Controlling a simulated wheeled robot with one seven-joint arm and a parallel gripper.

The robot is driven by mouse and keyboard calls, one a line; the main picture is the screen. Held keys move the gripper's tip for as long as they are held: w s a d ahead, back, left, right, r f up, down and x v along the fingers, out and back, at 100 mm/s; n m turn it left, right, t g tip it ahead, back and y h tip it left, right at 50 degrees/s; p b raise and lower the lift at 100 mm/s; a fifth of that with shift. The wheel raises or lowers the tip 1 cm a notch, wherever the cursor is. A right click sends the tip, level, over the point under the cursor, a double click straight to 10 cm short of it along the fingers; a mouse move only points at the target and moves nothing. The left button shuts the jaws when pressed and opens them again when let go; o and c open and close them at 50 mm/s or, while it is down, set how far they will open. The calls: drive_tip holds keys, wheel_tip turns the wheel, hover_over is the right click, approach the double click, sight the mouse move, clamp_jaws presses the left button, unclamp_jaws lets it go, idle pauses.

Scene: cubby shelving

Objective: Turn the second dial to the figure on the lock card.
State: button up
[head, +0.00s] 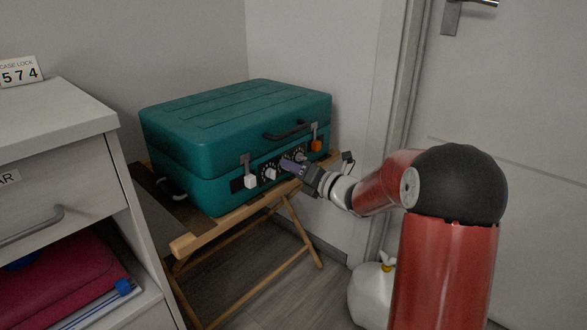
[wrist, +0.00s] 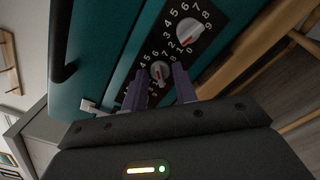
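The teal case (head: 235,125) lies shut on a wooden folding stand. Its front has a black dial panel with several numbered dials. The lock card (head: 20,72), reading 5 7 4, stands on the cabinet at left. My gripper (head: 288,165) is at the panel. In the wrist view its purple fingers (wrist: 159,86) are apart, one on each side of the middle dial (wrist: 160,71); whether they touch it is unclear. That dial has a red pointer; its figure is too small to read surely. The right dial (wrist: 190,31) is clear of the fingers. The left dial (head: 271,174) shows beside my gripper.
The wooden stand (head: 240,213) is below. A cabinet (head: 60,150) stands left, a door (head: 510,150) right, a white bag (head: 368,290) on the floor.

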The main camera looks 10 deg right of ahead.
clamp_jaws()
drive_tip(key=shift+f+m, duration=0.1)
drive_tip(key=shift+m, duration=0.3)
drive_tip(key=shift+m+b, duration=0.7)
drive_tip(key=shift+m, duration=1.7)
unclamp_jaws()
